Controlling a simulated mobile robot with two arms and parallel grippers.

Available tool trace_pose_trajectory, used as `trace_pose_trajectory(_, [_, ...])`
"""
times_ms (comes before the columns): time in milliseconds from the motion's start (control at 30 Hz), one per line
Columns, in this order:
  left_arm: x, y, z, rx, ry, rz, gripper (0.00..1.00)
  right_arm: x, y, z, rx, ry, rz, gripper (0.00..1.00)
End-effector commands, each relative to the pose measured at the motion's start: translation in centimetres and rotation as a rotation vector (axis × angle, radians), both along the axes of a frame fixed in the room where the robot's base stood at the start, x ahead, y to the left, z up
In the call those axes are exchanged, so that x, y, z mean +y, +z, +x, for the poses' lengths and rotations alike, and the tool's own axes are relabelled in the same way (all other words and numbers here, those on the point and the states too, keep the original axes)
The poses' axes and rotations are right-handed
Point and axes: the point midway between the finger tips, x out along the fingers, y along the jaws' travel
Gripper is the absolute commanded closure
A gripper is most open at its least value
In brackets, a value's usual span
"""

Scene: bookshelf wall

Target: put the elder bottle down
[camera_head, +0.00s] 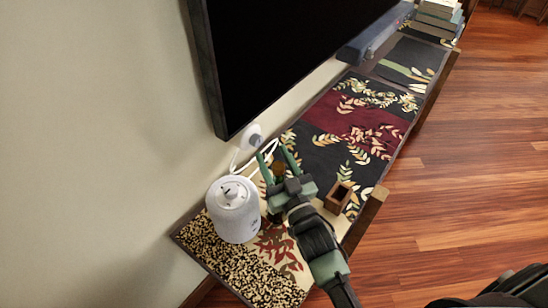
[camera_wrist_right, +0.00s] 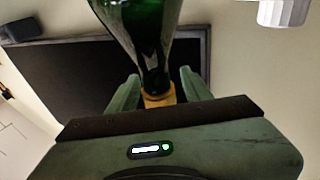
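The elder bottle (camera_wrist_right: 150,35) is dark green glass with a tan neck end (camera_wrist_right: 160,98). It fills the upper middle of the right wrist view. In the head view only a small brown part (camera_head: 278,170) of it shows, between my fingers; the rest is hidden or lost against the dark cloth. My right gripper (camera_head: 277,158) is over the cabinet top. Its green fingers stand open on either side of the bottle neck, with narrow gaps showing in the right wrist view (camera_wrist_right: 159,82). Whether the bottle's base touches the cabinet cannot be seen. My left gripper is not in view.
A white canister-like device (camera_head: 233,212) stands close left of my gripper. A small open wooden box (camera_head: 338,197) is close on the right. The television (camera_head: 290,50) hangs behind. The patterned cabinet top (camera_head: 375,128) is clear further back, with books (camera_head: 438,20) at the far end.

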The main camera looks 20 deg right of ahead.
Motion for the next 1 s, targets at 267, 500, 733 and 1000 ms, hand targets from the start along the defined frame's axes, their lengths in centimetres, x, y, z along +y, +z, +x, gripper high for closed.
trace_pose_trajectory(267, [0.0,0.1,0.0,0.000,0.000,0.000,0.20,0.0,0.2,-0.2,0.001,0.000,0.000,0.51])
trace_pose_trajectory(500, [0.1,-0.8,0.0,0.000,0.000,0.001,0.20,-0.6,-0.8,-4.4,0.005,0.000,0.000,0.51])
trace_pose_trajectory(733, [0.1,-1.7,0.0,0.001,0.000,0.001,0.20,-1.4,-1.4,-9.1,0.003,0.000,0.000,0.51])
trace_pose_trajectory(1000, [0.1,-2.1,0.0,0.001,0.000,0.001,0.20,-1.8,-1.5,-11.6,0.001,0.000,0.000,0.51])
